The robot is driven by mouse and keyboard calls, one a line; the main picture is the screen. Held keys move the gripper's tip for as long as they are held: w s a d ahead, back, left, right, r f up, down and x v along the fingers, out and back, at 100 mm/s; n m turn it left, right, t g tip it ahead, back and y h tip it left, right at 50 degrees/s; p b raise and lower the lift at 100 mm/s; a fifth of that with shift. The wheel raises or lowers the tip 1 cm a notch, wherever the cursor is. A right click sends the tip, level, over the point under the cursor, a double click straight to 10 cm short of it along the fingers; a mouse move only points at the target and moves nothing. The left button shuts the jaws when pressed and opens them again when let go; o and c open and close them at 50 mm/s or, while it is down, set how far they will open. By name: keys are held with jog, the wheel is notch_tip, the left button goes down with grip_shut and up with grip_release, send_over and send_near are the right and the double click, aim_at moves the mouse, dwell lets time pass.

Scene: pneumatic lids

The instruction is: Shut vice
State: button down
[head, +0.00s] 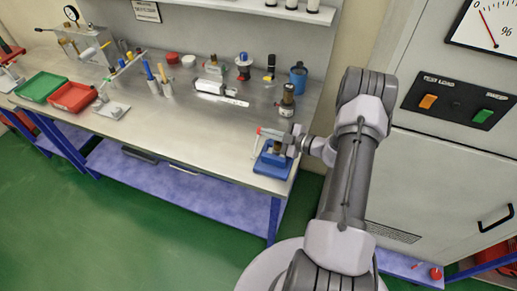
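A small blue vice (272,167) sits on the metal bench top near its right front corner. A brassy piece (276,148) shows at its top, between or just above the jaws; I cannot tell which. My gripper (287,142) is at the right side of the vice, close above it, and hides part of it. A thin bar with a red end (264,131) runs from the gripper area to the left. The fingers are too small to tell whether they are open or shut, or whether they touch the vice.
A dark cylinder with a brassy top (287,101) stands behind the vice, and a blue mug (298,77) farther back. Green (41,86) and red (74,96) trays lie far left. A grey cabinet (440,160) stands right of my arm. The bench left of the vice is clear.

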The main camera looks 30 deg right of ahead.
jog(key=a+r+p+v, duration=0.1)
jog(key=r+p+v, duration=0.1)
jog(key=v, duration=1.1)
jog(key=shift+a+r+p, duration=0.25)
jog(key=shift+r+p, duration=0.05)
jog(key=shift+p, duration=0.55)
